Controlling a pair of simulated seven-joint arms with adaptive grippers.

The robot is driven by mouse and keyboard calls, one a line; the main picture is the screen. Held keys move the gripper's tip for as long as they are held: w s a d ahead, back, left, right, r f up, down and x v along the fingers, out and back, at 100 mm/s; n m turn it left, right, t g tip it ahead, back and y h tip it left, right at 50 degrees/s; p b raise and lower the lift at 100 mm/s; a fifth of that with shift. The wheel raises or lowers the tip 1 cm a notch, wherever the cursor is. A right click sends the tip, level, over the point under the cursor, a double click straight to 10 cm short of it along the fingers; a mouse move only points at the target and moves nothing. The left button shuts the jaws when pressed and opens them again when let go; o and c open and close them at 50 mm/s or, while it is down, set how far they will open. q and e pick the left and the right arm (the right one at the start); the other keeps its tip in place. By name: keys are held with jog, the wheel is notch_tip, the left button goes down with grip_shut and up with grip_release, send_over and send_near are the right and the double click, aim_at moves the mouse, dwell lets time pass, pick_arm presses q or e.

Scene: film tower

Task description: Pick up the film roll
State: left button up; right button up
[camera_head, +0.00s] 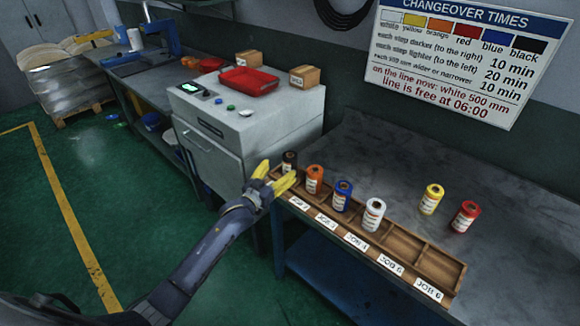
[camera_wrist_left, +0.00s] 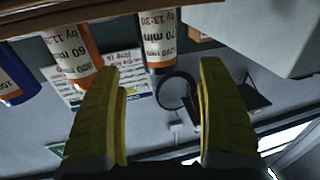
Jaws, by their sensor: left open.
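My left gripper (camera_head: 276,175) is open, with yellow fingers, at the left end of a wooden rack (camera_head: 441,268). The dark roll (camera_head: 289,158) stands just behind its fingers. In the left wrist view, which looks upside down, the dark roll (camera_wrist_left: 158,45) shows beyond the gap between the open fingers (camera_wrist_left: 160,68), with nothing held. An orange roll (camera_head: 314,179), a blue roll (camera_head: 342,195) and a white roll (camera_head: 374,214) stand upright in other compartments. A yellow roll (camera_head: 432,199) and a red roll (camera_head: 466,217) stand on the bench behind the rack. My right gripper is out of view.
The rack's right compartments are empty; job labels line its front. A white cabinet (camera_head: 215,150) with a red tray (camera_head: 248,82) and small boxes stands left of the bench (camera_head: 400,160). A changeover-times sign (camera_head: 470,58) hangs on the wall. The bench behind the rolls is clear.

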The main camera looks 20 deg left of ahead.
aim_at(286, 165)
pick_arm(q)
jog(key=shift+f+x, duration=0.1)
jog(key=shift+x, duration=1.8)
jog(key=shift+f+x, duration=0.15)
jog(key=shift+x, duration=1.7)
jog(key=shift+c, duration=0.5)
jog(key=c, duration=1.3)
